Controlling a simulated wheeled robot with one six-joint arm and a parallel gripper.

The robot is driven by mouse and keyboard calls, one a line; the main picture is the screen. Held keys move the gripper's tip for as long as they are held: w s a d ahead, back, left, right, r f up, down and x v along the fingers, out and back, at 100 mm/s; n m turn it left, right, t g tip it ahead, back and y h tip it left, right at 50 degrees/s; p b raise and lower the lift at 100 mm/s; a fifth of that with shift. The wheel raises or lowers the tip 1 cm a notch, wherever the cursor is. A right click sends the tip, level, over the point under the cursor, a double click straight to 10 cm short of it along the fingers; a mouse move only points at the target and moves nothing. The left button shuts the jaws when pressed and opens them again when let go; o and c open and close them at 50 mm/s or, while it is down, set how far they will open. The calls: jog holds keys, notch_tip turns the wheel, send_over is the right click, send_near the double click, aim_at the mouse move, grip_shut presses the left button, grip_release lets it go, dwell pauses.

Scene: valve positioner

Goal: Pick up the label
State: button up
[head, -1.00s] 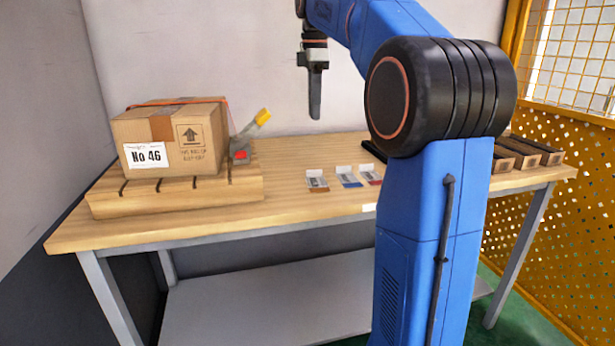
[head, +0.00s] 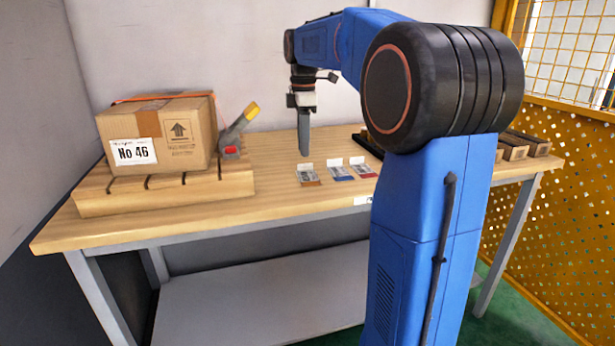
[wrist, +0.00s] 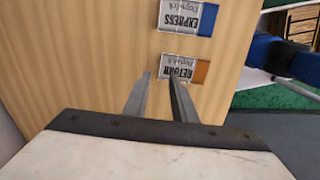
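Three small labels lie in a row on the wooden table: one with an orange-brown end (head: 308,176), one with a blue end (head: 339,172) and one with a red end (head: 363,168). In the wrist view, the orange-brown one (wrist: 186,69) reads RETURN and the blue one (wrist: 188,17) reads EXPRESS. My gripper (head: 304,153) points down, above the table near the RETURN label. In the wrist view my gripper (wrist: 160,77) shows two fingers with a gap between them and nothing held. Its right fingertip overlaps the RETURN label's edge in the picture.
A cardboard box (head: 185,130) marked No 46 sits on a slotted wooden platform (head: 160,204) at the left. A grey tape dispenser with a yellow end (head: 238,130) stands beside it. Several dark-topped wooden trays (head: 522,143) are at the right. The tabletop (head: 280,203) before the labels is clear.

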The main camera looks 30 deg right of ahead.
aim_at(305, 171)
jog(key=shift+s+d+f, duration=0.1)
jog(key=shift+f, duration=1.2)
jog(key=shift+d+f, duration=0.1)
jog(key=shift+f, duration=1.2)
grip_shut()
